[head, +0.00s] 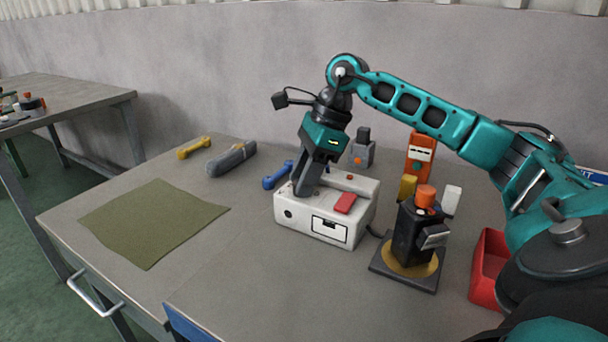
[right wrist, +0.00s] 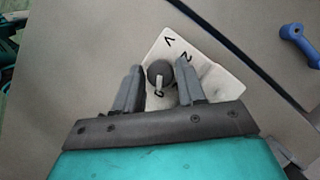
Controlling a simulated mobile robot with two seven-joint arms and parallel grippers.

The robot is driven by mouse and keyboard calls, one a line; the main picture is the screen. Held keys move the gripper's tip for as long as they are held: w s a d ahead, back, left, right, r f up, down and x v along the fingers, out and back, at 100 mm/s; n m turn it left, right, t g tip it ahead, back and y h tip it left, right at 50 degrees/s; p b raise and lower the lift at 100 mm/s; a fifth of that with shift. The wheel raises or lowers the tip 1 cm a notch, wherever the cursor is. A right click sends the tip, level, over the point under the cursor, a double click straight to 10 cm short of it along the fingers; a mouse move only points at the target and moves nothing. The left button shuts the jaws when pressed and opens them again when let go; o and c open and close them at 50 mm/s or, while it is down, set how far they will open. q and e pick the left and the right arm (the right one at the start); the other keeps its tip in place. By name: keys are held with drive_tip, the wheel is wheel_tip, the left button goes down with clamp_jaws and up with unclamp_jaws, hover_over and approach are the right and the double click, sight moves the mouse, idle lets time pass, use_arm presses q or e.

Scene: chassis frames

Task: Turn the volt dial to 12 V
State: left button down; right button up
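The white box (head: 300,221) stands on the bench in the head view, with a red part on top and a black-framed panel on its front. My right gripper (head: 304,190) points down over the box's left end and hides the dial there. In the right wrist view the round grey dial (right wrist: 158,73) with a pale pointer sits on the white box top (right wrist: 215,72). Small black marks stand around it; I cannot read them all. My right gripper (right wrist: 160,84) is open, one finger on each side of the dial, with visible gaps. My left gripper is out of view.
An olive cloth (head: 150,222) lies at left. A yellow tool (head: 194,147), a grey bundle (head: 232,158) and a blue tool (head: 277,176) lie behind. A black device on a base (head: 411,277) and a red bin (head: 481,297) stand right. Bench front left of the box is clear.

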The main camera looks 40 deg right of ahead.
clamp_jaws()
